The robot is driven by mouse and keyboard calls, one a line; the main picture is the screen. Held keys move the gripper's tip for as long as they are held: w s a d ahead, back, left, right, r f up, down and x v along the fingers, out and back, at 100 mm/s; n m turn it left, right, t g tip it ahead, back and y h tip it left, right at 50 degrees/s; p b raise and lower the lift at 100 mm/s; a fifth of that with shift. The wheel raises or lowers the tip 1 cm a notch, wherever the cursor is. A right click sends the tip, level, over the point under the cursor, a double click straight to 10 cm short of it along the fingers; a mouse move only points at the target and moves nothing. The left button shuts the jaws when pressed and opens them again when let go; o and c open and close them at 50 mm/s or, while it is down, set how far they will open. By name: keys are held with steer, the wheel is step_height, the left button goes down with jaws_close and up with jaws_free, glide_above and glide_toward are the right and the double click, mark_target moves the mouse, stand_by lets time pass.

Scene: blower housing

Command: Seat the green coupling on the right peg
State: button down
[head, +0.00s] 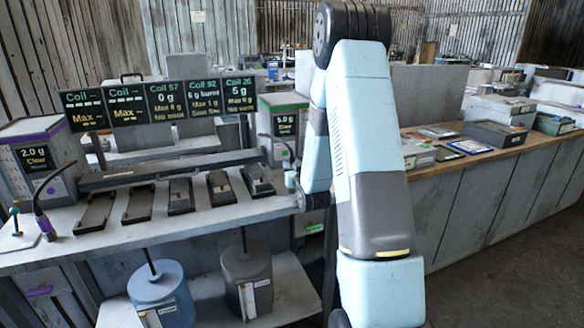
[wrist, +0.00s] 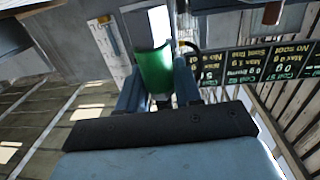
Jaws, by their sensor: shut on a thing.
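In the wrist view, the green coupling (wrist: 155,70) is a green cylinder between the two blue-grey fingers of my gripper (wrist: 158,88). My gripper is shut on it. A pale upright shape (wrist: 158,24) shows just beyond the coupling; I cannot tell whether they touch. A dark curved hose end (wrist: 189,46) shows beside the coupling. In the head view, my arm hides the coupling and most of my gripper. I cannot make out the right peg in either view.
The bench (head: 150,232) holds a row of dark trays (head: 181,196) below several coil displays (head: 164,102). A purple-trimmed box (head: 38,160) and a bent hose (head: 47,190) stand left. A green-topped box (head: 284,125) stands near my arm. Two lidded canisters (head: 247,280) sit below.

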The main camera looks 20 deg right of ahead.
steer(key=shift+f, duration=1.2)
steer(key=c, duration=0.7)
jaws_free()
steer(key=shift+s, duration=0.1)
